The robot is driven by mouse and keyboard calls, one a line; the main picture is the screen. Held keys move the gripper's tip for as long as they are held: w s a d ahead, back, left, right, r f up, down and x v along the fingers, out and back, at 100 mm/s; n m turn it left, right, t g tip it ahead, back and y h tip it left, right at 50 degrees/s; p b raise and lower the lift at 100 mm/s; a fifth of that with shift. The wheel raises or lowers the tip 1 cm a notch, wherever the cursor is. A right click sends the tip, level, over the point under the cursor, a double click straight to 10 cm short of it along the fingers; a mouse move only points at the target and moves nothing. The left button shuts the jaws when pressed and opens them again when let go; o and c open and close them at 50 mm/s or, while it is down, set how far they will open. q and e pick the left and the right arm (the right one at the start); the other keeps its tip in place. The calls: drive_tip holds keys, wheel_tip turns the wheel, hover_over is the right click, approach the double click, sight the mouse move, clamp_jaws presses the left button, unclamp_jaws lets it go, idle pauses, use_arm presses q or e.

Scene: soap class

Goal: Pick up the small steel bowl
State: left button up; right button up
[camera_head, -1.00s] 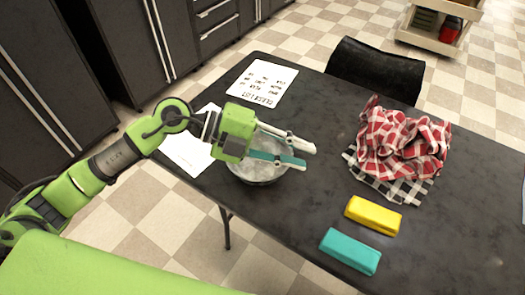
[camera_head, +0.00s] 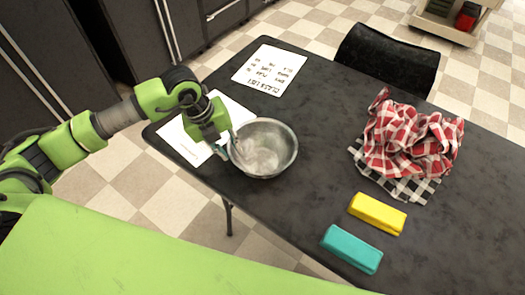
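The small steel bowl (camera_head: 268,160) stands on the dark table near its front left edge, upright, with its inside showing empty. My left gripper (camera_head: 228,152) is at the bowl's left rim, tilted downward. Its fingers are small and mostly hidden behind the gripper body and against the rim. I cannot tell whether they touch the rim or are closed on it. My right gripper is not in view.
Papers (camera_head: 270,70) lie behind and left of the bowl. A yellow bar (camera_head: 377,213) and a teal bar (camera_head: 352,249) lie to the right, below a crumpled red checked cloth (camera_head: 410,142). A black chair (camera_head: 386,60) stands behind. The table's middle is clear.

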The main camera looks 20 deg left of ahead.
sight(239, 161)
use_arm(q)
drive_tip(key=shift+p+x, duration=0.75)
drive_tip(key=shift+x, duration=2.05)
drive_tip(key=shift+a+r, duration=0.1)
drive_tip(key=shift+a, duration=0.05)
clamp_jaws()
